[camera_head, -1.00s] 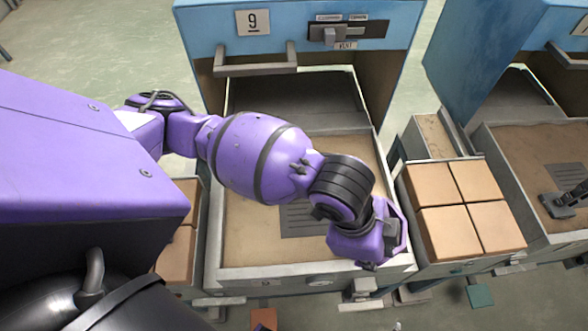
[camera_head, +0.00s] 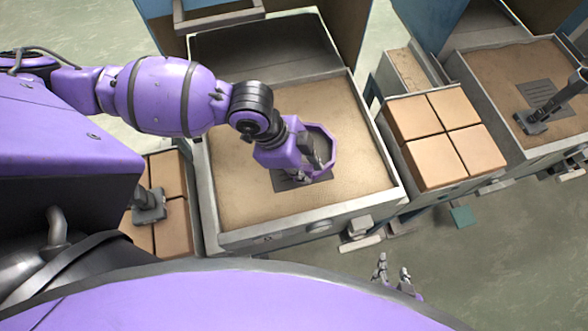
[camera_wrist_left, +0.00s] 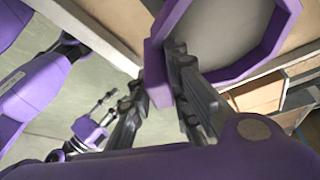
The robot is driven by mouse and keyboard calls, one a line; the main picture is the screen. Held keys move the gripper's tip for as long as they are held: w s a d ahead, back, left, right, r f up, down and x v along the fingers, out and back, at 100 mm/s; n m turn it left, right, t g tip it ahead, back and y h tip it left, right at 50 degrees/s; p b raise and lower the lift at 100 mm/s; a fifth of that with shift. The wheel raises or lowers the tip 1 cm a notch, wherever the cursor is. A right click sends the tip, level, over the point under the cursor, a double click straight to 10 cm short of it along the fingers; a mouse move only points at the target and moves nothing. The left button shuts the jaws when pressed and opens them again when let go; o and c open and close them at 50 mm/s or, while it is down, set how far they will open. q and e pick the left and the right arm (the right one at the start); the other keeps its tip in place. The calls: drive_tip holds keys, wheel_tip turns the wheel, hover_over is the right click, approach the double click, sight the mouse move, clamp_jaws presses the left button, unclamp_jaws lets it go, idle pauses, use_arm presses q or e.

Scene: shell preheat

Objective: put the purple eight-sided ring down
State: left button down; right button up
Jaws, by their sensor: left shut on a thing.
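The purple eight-sided ring (camera_head: 331,150) is in my left gripper (camera_head: 314,163), which is shut on one side of its rim. In the head view the ring is over the open sandy tray, above or at its dark slatted grate (camera_head: 300,181); I cannot tell whether it touches. In the left wrist view the ring (camera_wrist_left: 240,67) shows large at the top, with the left fingers at its near rim. My right gripper (camera_head: 393,271) is low in the head view, its two fingers apart and empty, away from the ring.
Tan blocks fill bins to the right (camera_head: 446,137) and left (camera_head: 172,238). Another sandy tray (camera_head: 500,70) with a dark tool (camera_head: 545,108) is at the far right. Sand around the grate is clear.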

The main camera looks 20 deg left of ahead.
use_arm(q)
drive_tip(key=a+f, duration=0.1)
drive_tip(key=w+a+f, duration=0.1)
drive_tip(key=f, duration=0.1)
drive_tip(key=shift+a, duration=0.1)
drive_tip(key=shift+w+a+f, duration=0.1)
drive_tip(key=shift+a+f, duration=0.05)
drive_tip(key=shift+f, duration=0.8)
drive_tip(key=shift+w+a+f, duration=0.1)
drive_tip(key=shift+f, duration=0.8)
drive_tip(key=shift+f, duration=0.1)
drive_tip(key=shift+f, duration=0.15)
drive_tip(key=c, duration=1.6)
unclamp_jaws()
drive_tip(key=shift+c, duration=0.2)
drive_tip(key=v, duration=1.2)
drive_tip(key=shift+r, duration=0.25)
drive_tip(key=shift+s+d, duration=0.1)
